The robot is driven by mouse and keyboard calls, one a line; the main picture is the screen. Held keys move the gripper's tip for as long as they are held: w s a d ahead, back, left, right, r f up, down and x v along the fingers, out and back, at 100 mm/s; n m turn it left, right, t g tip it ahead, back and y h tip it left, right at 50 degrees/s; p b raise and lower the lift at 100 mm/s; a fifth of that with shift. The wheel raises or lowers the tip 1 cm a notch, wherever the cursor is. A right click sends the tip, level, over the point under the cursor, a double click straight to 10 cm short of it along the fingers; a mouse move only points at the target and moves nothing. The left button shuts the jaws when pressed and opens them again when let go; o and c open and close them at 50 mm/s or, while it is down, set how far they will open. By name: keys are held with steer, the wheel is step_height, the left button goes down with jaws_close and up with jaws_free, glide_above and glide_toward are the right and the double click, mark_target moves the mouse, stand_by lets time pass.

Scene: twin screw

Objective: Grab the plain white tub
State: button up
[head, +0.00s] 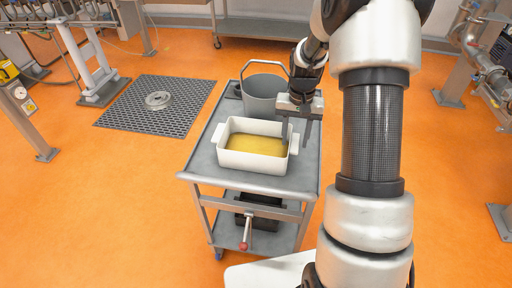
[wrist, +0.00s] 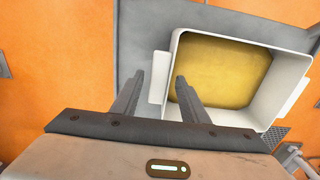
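The plain white tub (head: 250,161) stands on the grey cart, with a flat handle at each end and yellow contents inside. In the wrist view the tub (wrist: 290,72) fills the upper right. My gripper (head: 296,140) is at the tub's right end in the head view, fingers pointing down. In the wrist view my gripper (wrist: 160,76) is open, with the tub's near end wall and handle between the fingers. One finger overlaps the yellow contents; the other is outside the handle. I see no contact, and finger depth is unclear.
A grey bucket (head: 262,92) with a raised handle stands behind the tub, close to my gripper. The grey cart (head: 215,182) has a bare strip in front of the tub. A dark floor grate (head: 130,112) lies to the left on the orange floor.

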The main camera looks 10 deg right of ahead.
jaws_close()
steer(key=shift+w+r, duration=0.1)
steer(key=shift+r, duration=0.05)
stand_by(1.0)
